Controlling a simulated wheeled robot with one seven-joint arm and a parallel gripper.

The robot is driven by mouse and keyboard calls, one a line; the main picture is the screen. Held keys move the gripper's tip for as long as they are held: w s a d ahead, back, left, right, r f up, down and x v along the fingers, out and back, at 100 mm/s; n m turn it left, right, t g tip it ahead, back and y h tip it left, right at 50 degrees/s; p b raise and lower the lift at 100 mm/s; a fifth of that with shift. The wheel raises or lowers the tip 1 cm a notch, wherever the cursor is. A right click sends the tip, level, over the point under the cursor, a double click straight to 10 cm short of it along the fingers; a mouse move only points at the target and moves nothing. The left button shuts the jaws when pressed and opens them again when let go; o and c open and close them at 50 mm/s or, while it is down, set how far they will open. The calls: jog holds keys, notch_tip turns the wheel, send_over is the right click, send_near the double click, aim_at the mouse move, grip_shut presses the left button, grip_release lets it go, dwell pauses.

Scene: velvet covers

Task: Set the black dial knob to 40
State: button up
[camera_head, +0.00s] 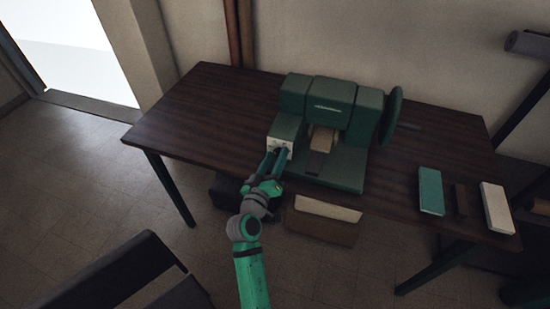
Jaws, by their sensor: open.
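A dark green machine (326,123) stands on the brown table, with a wheel (391,116) on its right side. A pale control panel (279,143) is on the machine's front left corner. My gripper (275,157) is open and right at this panel, with its fingers pointing at it. The black dial knob cannot be made out; my fingers cover part of the panel. Whether the fingers touch the knob or the panel, and what the dial reads, I cannot tell.
The dark wooden table (195,108) has bare room at its left. A teal block (431,190), a brown block (461,199) and a white block (496,207) lie at its right. An open box (320,229) is on the floor below. A dark chair (120,270) stands at the lower left.

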jog(key=c, duration=1)
jog(key=shift+c, duration=0.2)
jog(key=shift+m, duration=0.4)
jog(key=m, duration=1)
jog(key=shift+m, duration=0.4)
jog(key=o, duration=1)
